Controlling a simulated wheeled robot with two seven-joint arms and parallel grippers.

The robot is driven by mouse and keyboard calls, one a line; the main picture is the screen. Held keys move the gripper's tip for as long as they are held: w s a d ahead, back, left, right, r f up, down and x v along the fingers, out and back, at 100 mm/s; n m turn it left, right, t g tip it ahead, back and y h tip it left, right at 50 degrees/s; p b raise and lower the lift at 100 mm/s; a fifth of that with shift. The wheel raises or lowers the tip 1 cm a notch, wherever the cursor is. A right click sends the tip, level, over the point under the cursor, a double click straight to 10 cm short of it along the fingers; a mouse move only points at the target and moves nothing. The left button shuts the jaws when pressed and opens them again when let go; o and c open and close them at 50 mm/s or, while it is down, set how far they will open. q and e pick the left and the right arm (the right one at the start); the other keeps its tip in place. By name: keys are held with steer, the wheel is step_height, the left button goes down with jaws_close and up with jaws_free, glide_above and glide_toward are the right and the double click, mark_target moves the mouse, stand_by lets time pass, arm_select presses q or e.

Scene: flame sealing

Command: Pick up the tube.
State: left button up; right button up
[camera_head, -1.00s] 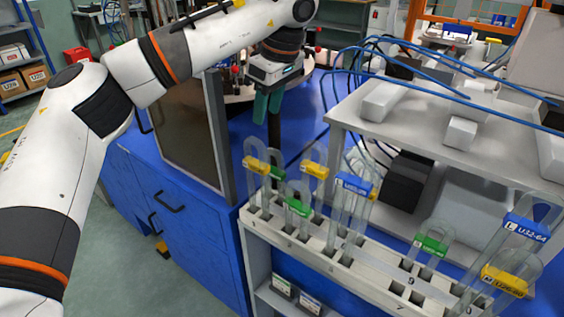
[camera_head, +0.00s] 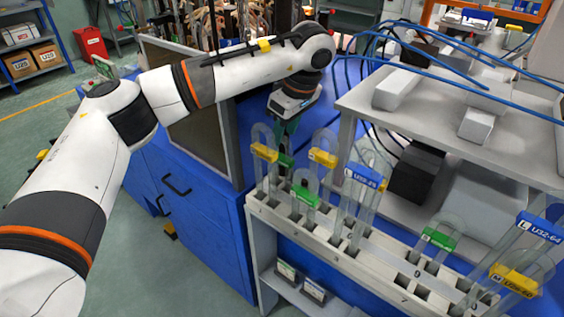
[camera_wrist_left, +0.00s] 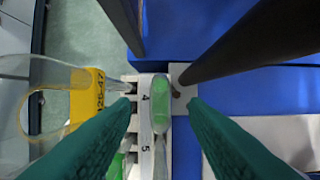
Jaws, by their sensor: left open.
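Several clear U-shaped tubes with coloured labels stand in a white slotted rack (camera_head: 385,268). At its left end are a yellow-labelled tube (camera_head: 264,152), a green-labelled tube (camera_head: 305,195) and another yellow-labelled one (camera_head: 322,157). A blue-labelled tube (camera_head: 364,177) stands right of them. My left gripper (camera_head: 284,138) is open above the left end, partly behind the first yellow label. In the left wrist view, a green-tinted tube top (camera_wrist_left: 160,104) lies between and beyond the open green fingers (camera_wrist_left: 158,112). The yellow-labelled tube (camera_wrist_left: 88,94) is left of them. My right gripper is not in view.
More tubes stand at the rack's right end, including a green-labelled one (camera_head: 438,239) and a blue-labelled one (camera_head: 539,228). A grey raised shelf (camera_head: 430,130) with blue hoses is behind the rack. A dark upright panel (camera_head: 205,135) stands on the blue cabinet (camera_head: 205,205), left of my gripper.

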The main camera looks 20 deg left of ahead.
arm_select(q)
steer(key=shift+x, duration=0.9)
jaws_close()
steer(key=shift+r, duration=0.1)
